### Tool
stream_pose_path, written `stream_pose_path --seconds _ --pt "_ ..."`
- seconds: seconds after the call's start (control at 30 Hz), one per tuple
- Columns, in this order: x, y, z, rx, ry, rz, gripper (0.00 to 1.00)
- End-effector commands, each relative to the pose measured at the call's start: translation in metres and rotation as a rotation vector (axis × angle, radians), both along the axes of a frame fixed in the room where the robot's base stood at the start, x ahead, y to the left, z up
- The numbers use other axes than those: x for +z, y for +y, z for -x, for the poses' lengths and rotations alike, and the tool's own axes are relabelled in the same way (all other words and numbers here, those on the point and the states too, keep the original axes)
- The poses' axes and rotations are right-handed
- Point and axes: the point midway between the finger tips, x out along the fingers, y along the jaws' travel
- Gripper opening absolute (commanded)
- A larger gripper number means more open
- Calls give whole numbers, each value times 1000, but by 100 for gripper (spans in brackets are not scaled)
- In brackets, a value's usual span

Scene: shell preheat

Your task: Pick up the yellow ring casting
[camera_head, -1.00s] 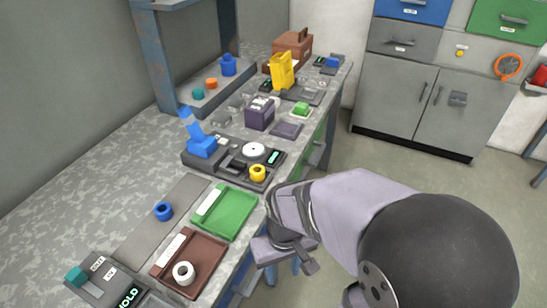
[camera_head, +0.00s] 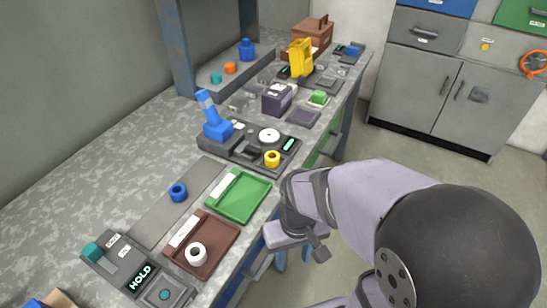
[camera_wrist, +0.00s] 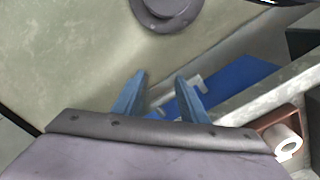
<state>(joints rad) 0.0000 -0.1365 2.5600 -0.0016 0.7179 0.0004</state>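The yellow ring casting (camera_head: 272,158) rests at the right front of the dark device with the white disc, on the bench. In the head view my gripper (camera_head: 318,252) hangs beyond the bench's right edge, clear of the ring. In the wrist view its two blue fingers (camera_wrist: 158,98) are spread apart with nothing between them. The wrist view does not show the yellow ring.
A blue ring (camera_head: 178,193) lies on a grey strip. A white ring (camera_head: 196,254) sits in the brown tray (camera_head: 224,236); the green tray (camera_head: 256,196) looks empty. A blue upright tool (camera_head: 214,124) stands on the device.

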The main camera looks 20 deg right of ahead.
Motion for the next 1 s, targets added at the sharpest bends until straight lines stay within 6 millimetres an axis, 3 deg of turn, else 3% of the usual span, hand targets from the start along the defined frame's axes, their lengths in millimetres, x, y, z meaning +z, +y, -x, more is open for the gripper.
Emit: stream_pose_path --seconds 0.67,0.87,1.0 --pt "2 0 0 0 0 0 36" --pt "24 -1 4 -5 22 0 36" --pt "39 -2 20 -11 116 -1 36"
